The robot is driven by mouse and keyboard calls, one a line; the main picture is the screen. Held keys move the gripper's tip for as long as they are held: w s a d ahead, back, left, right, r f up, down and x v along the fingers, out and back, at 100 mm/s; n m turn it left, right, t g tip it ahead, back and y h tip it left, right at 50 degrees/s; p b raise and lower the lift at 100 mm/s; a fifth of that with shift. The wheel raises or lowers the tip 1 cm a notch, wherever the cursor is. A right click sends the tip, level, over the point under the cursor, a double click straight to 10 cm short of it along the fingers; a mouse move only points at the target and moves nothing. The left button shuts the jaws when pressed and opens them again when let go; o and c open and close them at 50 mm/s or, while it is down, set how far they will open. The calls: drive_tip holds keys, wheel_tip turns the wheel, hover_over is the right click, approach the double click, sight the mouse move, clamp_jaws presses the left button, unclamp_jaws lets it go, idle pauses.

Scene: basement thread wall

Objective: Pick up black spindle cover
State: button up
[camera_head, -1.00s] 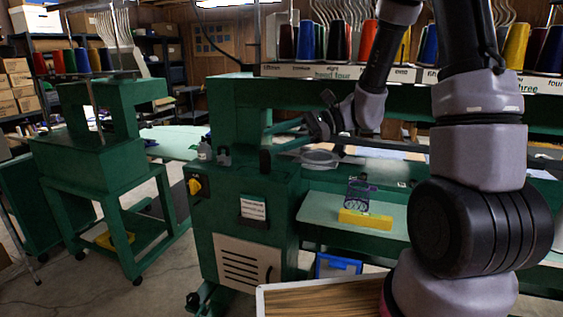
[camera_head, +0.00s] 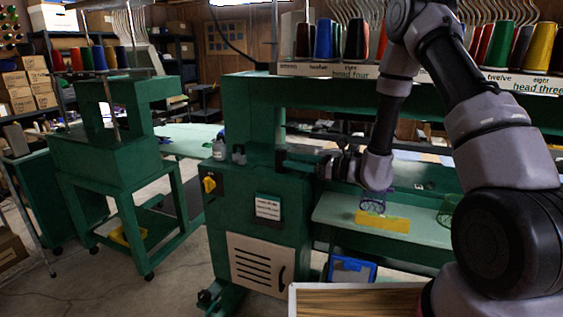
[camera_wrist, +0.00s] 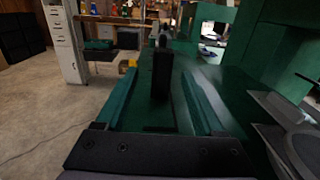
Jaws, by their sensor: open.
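The black spindle cover (camera_wrist: 162,72) stands upright on the green machine top in the wrist view, a dark narrow block. My gripper (camera_wrist: 158,76) is open, with one green finger on each side of the cover and visible space between. The cover appears to be between the fingers or just beyond their tips; I cannot tell how deep. In the head view my gripper (camera_head: 284,161) reaches left, level, over the right side of the green cabinet top. There the cover is mostly lost among the dark fingers.
A bottle (camera_head: 219,150) stands on the cabinet top left of my gripper. A grey round hoop (camera_wrist: 305,150) lies close at right in the wrist view. A yellow block (camera_head: 383,221) sits on the pale table. Thread cones (camera_head: 323,40) stand on the rack above.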

sight(281, 159)
drive_tip(key=x, duration=0.5)
drive_tip(key=shift+w+a+f, duration=0.1)
drive_tip(key=shift+w+f, duration=0.1)
drive_tip(key=shift+f, duration=0.05)
clamp_jaws()
